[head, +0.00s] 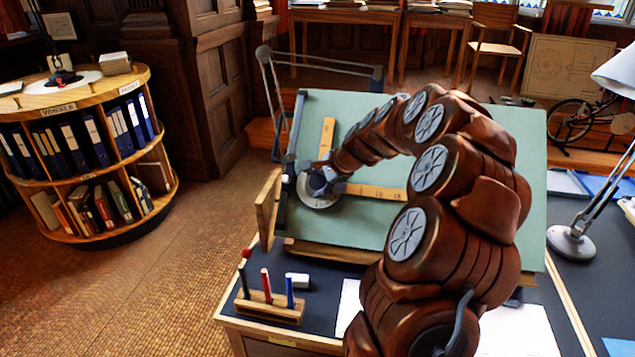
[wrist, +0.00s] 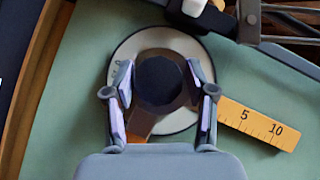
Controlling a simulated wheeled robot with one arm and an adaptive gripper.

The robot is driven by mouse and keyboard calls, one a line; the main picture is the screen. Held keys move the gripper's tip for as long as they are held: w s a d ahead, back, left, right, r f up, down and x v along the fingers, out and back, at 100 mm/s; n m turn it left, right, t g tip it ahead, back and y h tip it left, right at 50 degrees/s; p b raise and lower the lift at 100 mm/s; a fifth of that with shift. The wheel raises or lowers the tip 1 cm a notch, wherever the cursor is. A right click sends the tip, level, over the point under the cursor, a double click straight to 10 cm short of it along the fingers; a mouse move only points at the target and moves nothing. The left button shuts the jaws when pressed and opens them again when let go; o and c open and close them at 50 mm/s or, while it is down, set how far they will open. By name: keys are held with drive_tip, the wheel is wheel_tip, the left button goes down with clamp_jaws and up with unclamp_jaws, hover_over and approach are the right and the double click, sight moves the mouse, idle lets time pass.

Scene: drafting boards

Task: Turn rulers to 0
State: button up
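The drafting board (head: 460,150) is green and tilted. Near its left edge sits the drafting machine's round pale dial (head: 313,200) with two yellow rulers. One ruler (head: 328,134) points toward the board's far edge, the other (head: 375,191) toward the right, partly behind my arm. In the wrist view, my gripper (wrist: 160,88) has one finger on each side of the dark knob (wrist: 160,78) at the dial's centre. The fingers look very close to it; contact is unclear. One ruler (wrist: 258,124) shows 5 and 10; the other is mostly hidden under my gripper. The dial's reading is not legible.
The machine's linkage (head: 270,90) stands along the board's left edge. Pens in a wooden holder (head: 270,308) and a white eraser (head: 298,281) lie in front of the board. A lamp (head: 572,242) stands at right, a round bookshelf (head: 90,190) at left. Open floor (head: 160,285) lies between.

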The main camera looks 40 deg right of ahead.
drive_tip(key=shift+o, duration=1.2)
drive_tip(key=v, duration=1.2)
